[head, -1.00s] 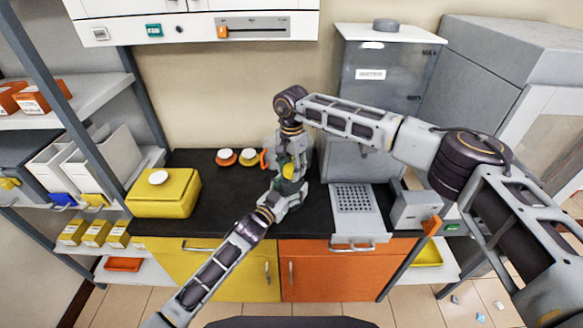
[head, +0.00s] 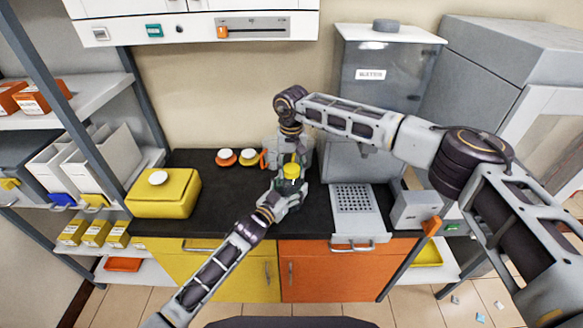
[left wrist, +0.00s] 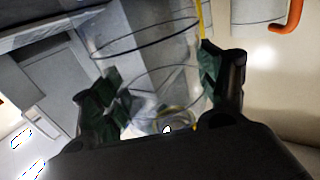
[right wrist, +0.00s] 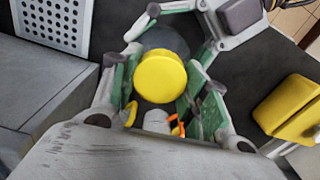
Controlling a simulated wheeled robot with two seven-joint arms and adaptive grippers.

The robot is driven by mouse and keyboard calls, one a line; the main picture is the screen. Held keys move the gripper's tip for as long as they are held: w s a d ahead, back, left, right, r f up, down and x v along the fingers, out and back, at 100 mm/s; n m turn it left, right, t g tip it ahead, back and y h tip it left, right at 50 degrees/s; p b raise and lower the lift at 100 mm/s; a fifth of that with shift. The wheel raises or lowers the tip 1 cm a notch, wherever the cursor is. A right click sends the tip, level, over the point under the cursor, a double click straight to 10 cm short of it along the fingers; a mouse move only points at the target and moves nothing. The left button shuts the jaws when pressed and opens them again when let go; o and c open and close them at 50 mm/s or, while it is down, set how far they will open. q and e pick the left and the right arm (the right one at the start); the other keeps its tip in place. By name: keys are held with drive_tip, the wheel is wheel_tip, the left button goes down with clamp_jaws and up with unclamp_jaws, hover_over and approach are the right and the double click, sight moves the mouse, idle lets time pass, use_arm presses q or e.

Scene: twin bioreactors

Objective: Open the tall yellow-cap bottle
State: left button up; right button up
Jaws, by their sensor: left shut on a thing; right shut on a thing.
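The bottle is a clear body (left wrist: 150,75) between the green pads of my left gripper (head: 290,194) in the left wrist view. My left gripper (left wrist: 160,95) is shut on it, over the dark counter. Its yellow cap (head: 291,171) shows in the head view just above my left gripper. In the right wrist view the round yellow cap (right wrist: 160,77) sits between the green pads of my right gripper (right wrist: 157,95), which is shut on it from above. I cannot tell whether the cap is apart from the bottle's neck; the fingers hide the join.
A yellow box (head: 163,193) with a white knob stands left on the counter. Two small white-topped items (head: 226,157) (head: 250,158) and an orange handle (head: 264,158) lie close behind the grippers. A perforated plate (head: 355,199) and a grey machine (head: 385,75) are to the right.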

drive_tip(key=n, duration=0.3)
drive_tip(key=shift+w+n, duration=0.1)
drive_tip(key=shift+n, duration=2.2)
drive_tip(key=o, duration=1.1)
drive_tip(key=shift+r, duration=0.1)
drive_tip(key=shift+r, duration=2.2)
